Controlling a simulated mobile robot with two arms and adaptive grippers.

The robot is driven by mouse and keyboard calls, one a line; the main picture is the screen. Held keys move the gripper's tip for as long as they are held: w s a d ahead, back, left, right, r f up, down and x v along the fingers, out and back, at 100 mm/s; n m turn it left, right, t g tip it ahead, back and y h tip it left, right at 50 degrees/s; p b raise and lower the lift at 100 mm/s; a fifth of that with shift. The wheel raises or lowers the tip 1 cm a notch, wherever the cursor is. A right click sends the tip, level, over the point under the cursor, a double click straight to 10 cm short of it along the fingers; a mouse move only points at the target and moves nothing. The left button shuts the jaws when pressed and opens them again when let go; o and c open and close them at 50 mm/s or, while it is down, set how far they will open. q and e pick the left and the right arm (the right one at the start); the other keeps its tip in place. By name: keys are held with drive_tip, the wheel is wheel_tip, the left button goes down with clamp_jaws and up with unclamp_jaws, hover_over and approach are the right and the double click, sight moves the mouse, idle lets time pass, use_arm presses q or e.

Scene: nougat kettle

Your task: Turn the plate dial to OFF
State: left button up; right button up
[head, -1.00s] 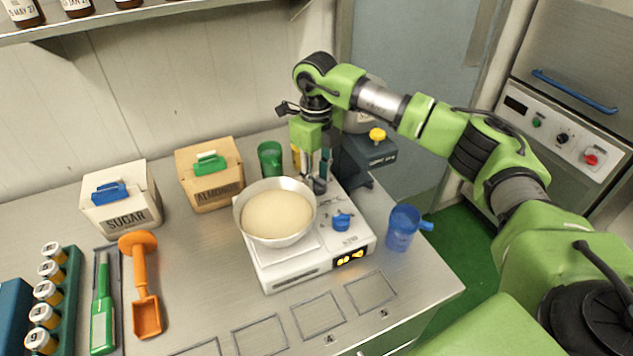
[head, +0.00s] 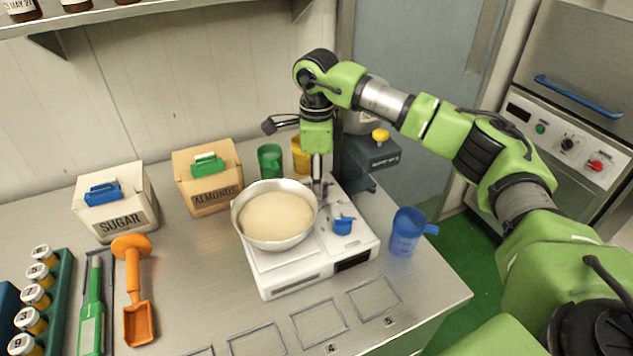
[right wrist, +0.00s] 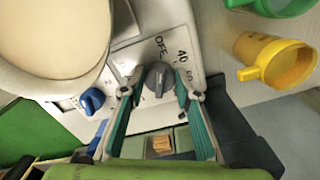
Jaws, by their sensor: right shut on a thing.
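The plate dial (right wrist: 157,80) is a dark grey knob on the white hot plate (head: 285,285); "OFF" and "40" are printed beside it in the right wrist view. Its ridge seems to point toward OFF. My right gripper (head: 320,188) reaches down behind the pan at the plate's back right. In the right wrist view its two fingers (right wrist: 160,92) are shut on the dial, one on each side. The plate's front display (head: 353,262) is dark. In the head view the dial is mostly hidden by the fingers. My left gripper is not in view.
A pan of pale mass (head: 275,218) sits on the plate, close to my right gripper. A blue knob (head: 342,225) is on the plate's right side. A blue jug (head: 405,235), green mug (head: 269,160) and yellow mug (head: 301,156) stand near.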

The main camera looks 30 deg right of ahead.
drive_tip(key=shift+r, duration=0.1)
idle(0.3)
drive_tip(key=o, duration=1.1)
drive_tip(key=shift+c, duration=0.2)
wheel_tip(320, 180, up, 12)
